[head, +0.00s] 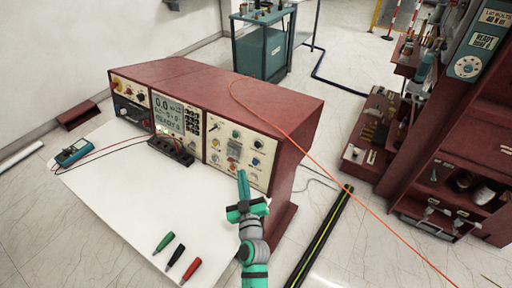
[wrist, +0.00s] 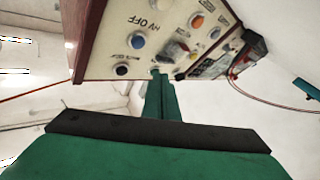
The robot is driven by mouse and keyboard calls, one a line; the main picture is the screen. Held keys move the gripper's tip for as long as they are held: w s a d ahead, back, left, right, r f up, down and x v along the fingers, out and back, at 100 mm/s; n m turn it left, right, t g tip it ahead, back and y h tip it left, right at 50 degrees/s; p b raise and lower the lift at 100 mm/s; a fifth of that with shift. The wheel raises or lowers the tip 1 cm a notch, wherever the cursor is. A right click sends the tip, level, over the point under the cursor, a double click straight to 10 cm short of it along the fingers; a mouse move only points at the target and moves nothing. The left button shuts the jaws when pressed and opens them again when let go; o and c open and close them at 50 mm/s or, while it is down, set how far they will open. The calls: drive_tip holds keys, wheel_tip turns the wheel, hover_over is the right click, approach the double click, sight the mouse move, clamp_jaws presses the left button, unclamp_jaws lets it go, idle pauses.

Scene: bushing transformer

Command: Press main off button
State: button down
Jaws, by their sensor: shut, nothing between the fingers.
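The red console (head: 215,92) stands on a white table, with its control panel (head: 240,150) at the right end. The panel also fills the upper part of the wrist view (wrist: 105,50), with a blue button (wrist: 137,40) beside an "HV OFF" label, an orange button (wrist: 196,20) and a dark button (wrist: 122,70). I cannot read a main off label on any button. My gripper (head: 241,174) is shut and empty, its fingertips at the panel's lower edge. In the wrist view the fingertips (wrist: 160,78) hide part of that edge; I cannot tell whether they touch.
A teal meter (head: 74,153) with leads and a black terminal block (head: 171,150) are on the white table (head: 125,205). Green, black and red probes (head: 174,256) lie near its front. An orange cable (head: 330,174) crosses the console top. A red rack (head: 455,140) stands at right.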

drive_tip(key=shift+m+g+h, duration=0.5)
drive_tip(key=shift+m+g, duration=0.1)
drive_tip(key=shift+m, duration=0.1)
drive_tip(key=s+f, duration=0.2)
drive_tip(key=s, duration=0.1)
drive_tip(key=s+f, duration=0.2)
drive_tip(key=s, duration=0.2)
drive_tip(key=s+f, duration=0.2)
drive_tip(key=s, duration=0.2)
drive_tip(key=shift+d+f, duration=0.2)
drive_tip(key=shift+d, duration=0.15)
drive_tip(key=s+f+m+g, duration=0.1)
drive_tip(key=s+f+m, duration=0.15)
drive_tip(key=s, duration=1.15)
drive_tip(key=s+r+g, duration=0.1)
drive_tip(key=s+r, duration=0.2)
drive_tip(key=s, duration=0.7)
drive_tip(key=s+r, duration=0.3)
drive_tip(key=s, duration=0.7)
drive_tip(key=shift+s+a+m+g+h, duration=0.2)
drive_tip(key=shift+s+m+g+h, duration=0.1)
drive_tip(key=shift+s+m+g, duration=0.1)
drive_tip(key=shift+w, duration=0.1)
